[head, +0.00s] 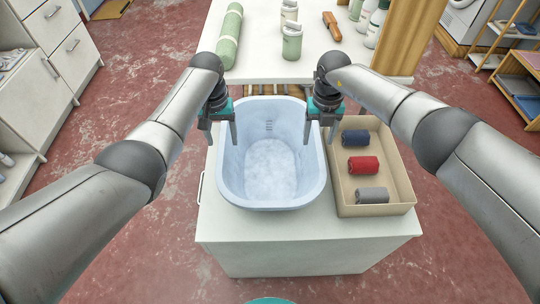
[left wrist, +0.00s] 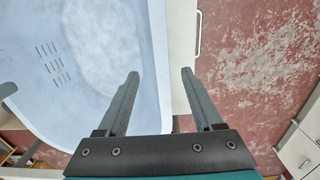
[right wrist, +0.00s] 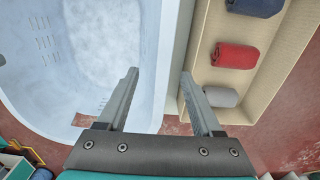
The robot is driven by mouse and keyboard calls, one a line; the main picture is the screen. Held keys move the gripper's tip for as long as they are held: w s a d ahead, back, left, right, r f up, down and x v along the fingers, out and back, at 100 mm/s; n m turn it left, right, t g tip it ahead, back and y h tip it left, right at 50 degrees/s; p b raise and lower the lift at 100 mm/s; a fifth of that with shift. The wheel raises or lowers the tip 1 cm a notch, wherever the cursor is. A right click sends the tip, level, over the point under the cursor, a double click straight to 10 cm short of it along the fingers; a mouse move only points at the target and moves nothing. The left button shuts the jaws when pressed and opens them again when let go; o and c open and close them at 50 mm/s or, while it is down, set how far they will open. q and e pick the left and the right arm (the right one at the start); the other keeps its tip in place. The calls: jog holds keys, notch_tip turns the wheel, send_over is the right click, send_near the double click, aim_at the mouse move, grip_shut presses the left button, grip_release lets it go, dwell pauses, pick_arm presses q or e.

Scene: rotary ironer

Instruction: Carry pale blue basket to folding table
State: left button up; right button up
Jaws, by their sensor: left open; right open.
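The pale blue basket (head: 270,165) stands upright and empty on a white cabinet in the head view. My left gripper (head: 221,138) is open at the basket's left rim, its fingers on either side of the wall. The left wrist view shows the basket wall (left wrist: 152,60) between the fingers (left wrist: 160,75). My right gripper (head: 322,135) is open at the right rim. In the right wrist view the basket's wall (right wrist: 160,60) lies between its fingers (right wrist: 158,78). Whether the fingers touch the wall cannot be told. No folding table can be identified with certainty.
The white cabinet top (head: 300,222) also bears a beige tray (head: 377,208) with blue, red and grey rolls, close right of the basket. Behind is a white table (head: 262,62) with a green roll (head: 230,35), bottles and a brush. Red floor lies on both sides.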

pick_arm(q)
jog(key=shift+f, duration=1)
pick_arm(e)
jog(key=shift+f, duration=1.05)
pick_arm(q)
grip_shut()
pick_arm(e)
grip_shut()
